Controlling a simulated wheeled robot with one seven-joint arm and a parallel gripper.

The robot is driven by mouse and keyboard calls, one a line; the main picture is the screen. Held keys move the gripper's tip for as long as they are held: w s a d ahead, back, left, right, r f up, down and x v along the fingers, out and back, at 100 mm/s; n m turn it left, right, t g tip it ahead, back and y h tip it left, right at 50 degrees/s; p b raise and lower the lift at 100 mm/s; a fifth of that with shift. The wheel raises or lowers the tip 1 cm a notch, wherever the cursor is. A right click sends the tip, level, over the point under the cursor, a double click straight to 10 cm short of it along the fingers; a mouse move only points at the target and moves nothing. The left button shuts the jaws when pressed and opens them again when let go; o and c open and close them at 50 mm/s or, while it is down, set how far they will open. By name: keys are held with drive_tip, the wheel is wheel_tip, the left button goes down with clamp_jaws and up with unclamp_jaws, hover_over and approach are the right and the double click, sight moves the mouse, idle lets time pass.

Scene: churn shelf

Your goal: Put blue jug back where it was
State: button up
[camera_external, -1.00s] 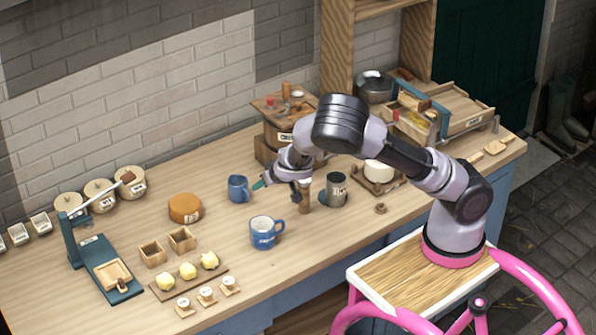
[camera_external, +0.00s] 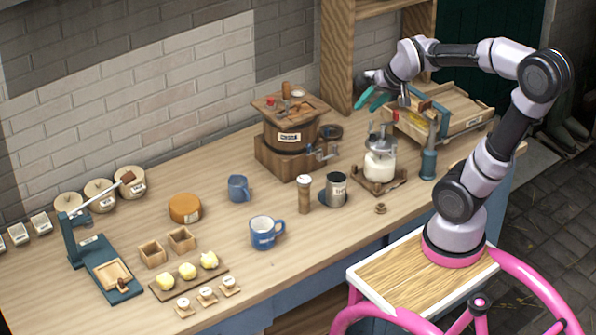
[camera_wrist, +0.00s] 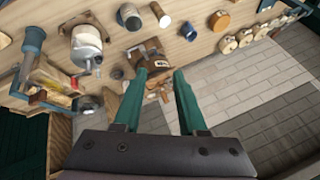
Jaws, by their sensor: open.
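A small plain blue jug (camera_external: 239,188) stands upright on the worktop, left of the wooden barrel churn (camera_external: 288,142). It also shows in the wrist view (camera_wrist: 188,31), beyond my fingertips. My gripper (camera_external: 372,97) is raised high above the right back of the worktop, well away from the jug. In the wrist view my gripper (camera_wrist: 160,73) has its two teal fingers apart with nothing held between them.
Right of the jug stand a wooden shaker (camera_external: 304,195), a metal cup (camera_external: 335,188) and a glass jar churn (camera_external: 380,160). A round orange cheese (camera_external: 185,208) stands to its left. The worktop immediately around the jug is clear.

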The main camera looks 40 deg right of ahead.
drive_tip(key=s+r+t, duration=0.1)
drive_tip(key=s+r, duration=0.2)
drive_tip(key=s, duration=0.5)
drive_tip(key=shift+r+n, duration=0.3)
drive_tip(key=shift+r, duration=0.1)
